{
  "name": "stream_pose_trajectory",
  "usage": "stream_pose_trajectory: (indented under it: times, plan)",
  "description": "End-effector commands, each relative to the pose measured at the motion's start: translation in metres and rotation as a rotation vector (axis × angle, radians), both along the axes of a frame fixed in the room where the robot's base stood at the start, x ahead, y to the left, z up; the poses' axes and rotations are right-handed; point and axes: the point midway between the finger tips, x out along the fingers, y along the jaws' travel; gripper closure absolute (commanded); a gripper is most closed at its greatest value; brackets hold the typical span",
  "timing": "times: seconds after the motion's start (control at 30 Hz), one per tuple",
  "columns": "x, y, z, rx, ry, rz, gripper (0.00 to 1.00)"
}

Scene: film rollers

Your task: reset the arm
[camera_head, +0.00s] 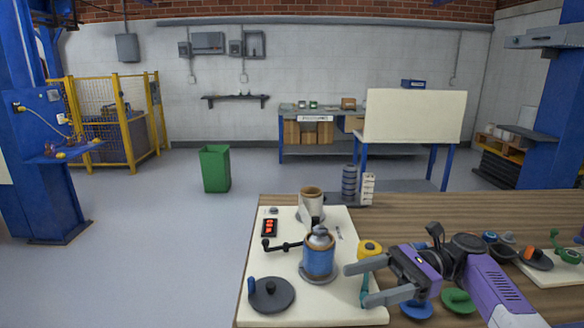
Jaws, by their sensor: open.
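My arm, with purple and dark grey links, reaches in from the lower right over the wooden table. My gripper (358,282) has its two grey fingers apart and points left. It is just right of a blue film roller (319,262) with an orange-brown rim, which stands upright on a grey round base on the cream board (262,312). A yellow and teal part (369,250) stands behind and between the fingers. I cannot tell how close the fingers are to it. Nothing is visibly held.
A brown-rimmed white roller (311,205), a red-lit display (270,227) and a dark disc (271,293) are on the board. Blue (416,308) and green (458,300) discs lie under my arm. Grey (349,182) and white stacks stand at the far edge. The floor left is clear around a green bin (215,168).

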Motion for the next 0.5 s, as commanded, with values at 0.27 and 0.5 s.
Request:
stream_pose_trajectory:
  times: [0.27, 0.5]
  plan:
    - [-0.004, 0.029, -0.046, -0.012, -0.041, -0.044, 0.37]
    - [-0.014, 0.07, -0.109, -0.042, -0.114, -0.113, 0.37]
